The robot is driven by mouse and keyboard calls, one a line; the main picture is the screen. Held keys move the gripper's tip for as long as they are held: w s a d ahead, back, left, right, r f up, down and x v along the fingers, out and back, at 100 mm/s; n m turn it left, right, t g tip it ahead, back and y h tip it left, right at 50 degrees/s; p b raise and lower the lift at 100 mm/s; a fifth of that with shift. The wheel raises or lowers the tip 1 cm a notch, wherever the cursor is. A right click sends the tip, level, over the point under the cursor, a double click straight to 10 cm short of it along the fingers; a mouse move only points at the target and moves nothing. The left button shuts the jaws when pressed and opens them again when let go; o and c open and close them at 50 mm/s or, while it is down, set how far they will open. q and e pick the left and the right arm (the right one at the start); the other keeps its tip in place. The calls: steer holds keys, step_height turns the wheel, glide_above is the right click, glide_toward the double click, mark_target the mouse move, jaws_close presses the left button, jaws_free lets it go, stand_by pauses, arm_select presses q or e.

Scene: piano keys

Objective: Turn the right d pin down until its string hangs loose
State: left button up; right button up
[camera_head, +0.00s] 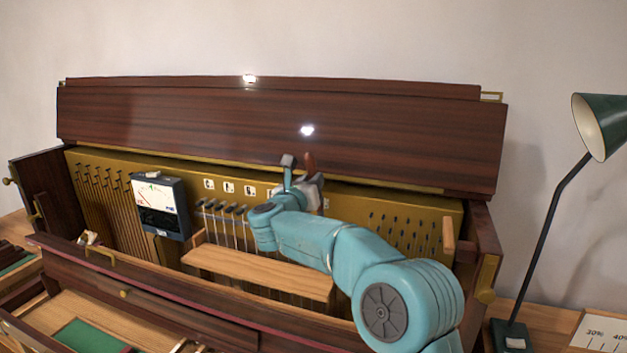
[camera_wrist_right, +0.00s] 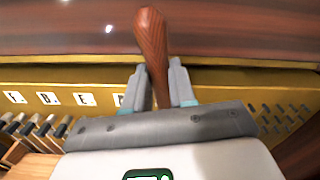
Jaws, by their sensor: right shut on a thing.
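My right gripper (camera_head: 300,178) is over the brass pin plate (camera_head: 350,198), in front of the raised lid. In the right wrist view the gripper (camera_wrist_right: 158,88) is shut on a reddish wooden handle (camera_wrist_right: 152,45), which stands nearly upright between the fingers. The handle also shows in the head view (camera_head: 310,162). Its lower end is hidden by the gripper, so I cannot tell whether it sits on a pin. The right d pin cannot be made out. Pale strings (camera_head: 238,232) run below dark-headed parts left of my arm. My left gripper is not in view.
A dial meter (camera_head: 160,205) stands at the left of the plate, near white letter labels (camera_head: 229,187). A wooden rail (camera_head: 255,268) crosses in front of the strings. The dark wooden lid (camera_head: 220,120) rises behind. A green lamp (camera_head: 603,125) stands at the right.

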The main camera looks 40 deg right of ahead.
steer(key=shift+w+a+r+n, duration=0.1)
steer(key=shift+w+n, duration=0.15)
steer(key=shift+n, duration=0.05)
steer(key=shift+w+a+n+p, duration=0.15)
steer(key=shift+w+n+p, duration=0.15)
steer(key=shift+p, duration=0.15)
steer(key=shift+w+a+f, duration=0.1)
steer(key=shift+w+f, duration=0.1)
stand_by(0.5)
steer(key=shift+w+a+f+n+p, duration=0.2)
steer(key=shift+w+n+p, duration=0.1)
steer(key=shift+n+p, duration=0.15)
steer(key=shift+w, duration=0.15)
steer(key=shift+w+a+f+n+p, duration=0.2)
steer(key=shift+w+f+n+p, duration=0.1)
steer(key=shift+n+p, duration=0.15)
steer(key=shift+w, duration=0.1)
stand_by(0.3)
